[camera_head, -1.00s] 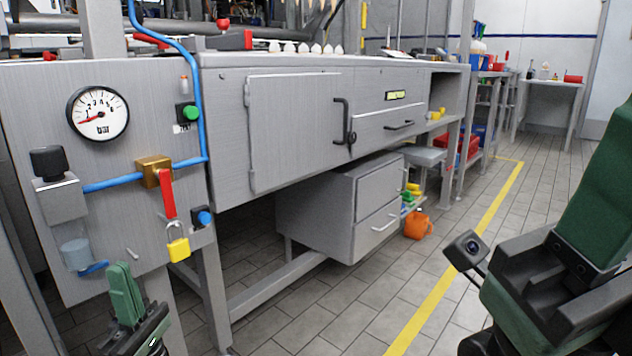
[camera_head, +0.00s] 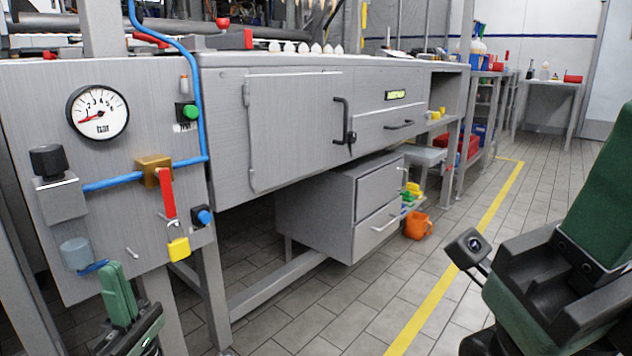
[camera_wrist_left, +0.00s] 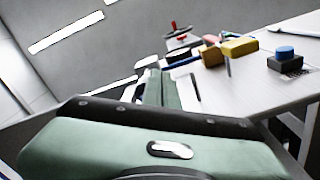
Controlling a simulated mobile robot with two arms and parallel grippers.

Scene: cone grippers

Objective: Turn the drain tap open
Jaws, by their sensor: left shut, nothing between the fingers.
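The drain tap (camera_head: 92,267) is a small blue lever below the grey filter bowl (camera_head: 74,251) on the panel's lower left. My left gripper (camera_head: 112,268) is shut and empty, its green fingers pointing up. Its tips are close to the lever's right end in the head view and partly overlap it; I cannot tell whether they touch. In the left wrist view the shut fingers (camera_wrist_left: 154,80) point toward the panel.
To the right on the panel are a red lever (camera_head: 167,193), a yellow padlock (camera_head: 179,248) and a blue button (camera_head: 203,216). A pressure gauge (camera_head: 97,111) sits above. A table leg stands just right of the left gripper.

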